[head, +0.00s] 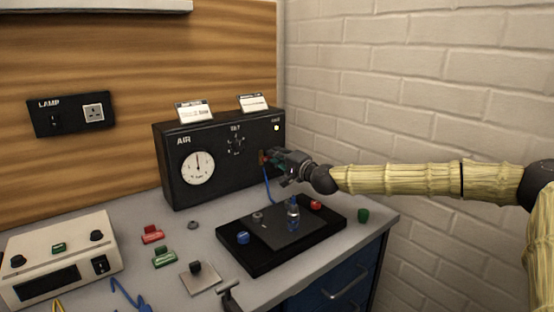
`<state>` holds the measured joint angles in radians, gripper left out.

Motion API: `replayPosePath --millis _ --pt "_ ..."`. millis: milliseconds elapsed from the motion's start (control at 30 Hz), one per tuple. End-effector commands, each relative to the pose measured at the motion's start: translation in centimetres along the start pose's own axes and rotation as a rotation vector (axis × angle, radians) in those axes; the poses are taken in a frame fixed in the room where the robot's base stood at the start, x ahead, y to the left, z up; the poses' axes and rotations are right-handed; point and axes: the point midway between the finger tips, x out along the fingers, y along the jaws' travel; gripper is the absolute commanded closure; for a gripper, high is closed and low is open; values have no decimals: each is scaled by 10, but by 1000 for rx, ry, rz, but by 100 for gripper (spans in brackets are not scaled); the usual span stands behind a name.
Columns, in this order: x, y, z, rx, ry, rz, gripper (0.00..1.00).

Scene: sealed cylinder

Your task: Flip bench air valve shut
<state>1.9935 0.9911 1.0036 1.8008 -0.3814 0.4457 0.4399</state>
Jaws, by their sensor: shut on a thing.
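The black air panel (215,185) stands at the back of the bench. It has a white round gauge (198,167) on the left of its front, a small dial in the upper middle and a lit lamp at the top right. My gripper (272,158) is at the lower right of the panel's front, shut on the air valve (264,157), of which only a small reddish bit shows. The fingers cover most of the valve, so its lever angle cannot be told. A blue hose (267,185) hangs below it.
A black tray (235,258) in front of the panel holds a small clear cylinder (293,213) and several knobs. Red (152,235) and green (164,257) blocks and a beige control box (62,257) lie to the left. A brick wall (420,80) is close on the right.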

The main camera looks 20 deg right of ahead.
Motion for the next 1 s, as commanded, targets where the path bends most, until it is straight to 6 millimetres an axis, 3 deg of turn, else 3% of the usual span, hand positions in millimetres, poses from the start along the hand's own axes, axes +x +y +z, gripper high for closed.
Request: replayPosePath --millis 33,333,767,800,867,1000 --pt "0 8 1 24 0 0 100" --pt "0 11 0 160 1 0 100" --pt "0 10 0 186 1 2 100" --pt "0 10 0 186 1 2 80" --pt "0 10 0 185 1 2 69" --pt "0 9 1 184 0 1 65"
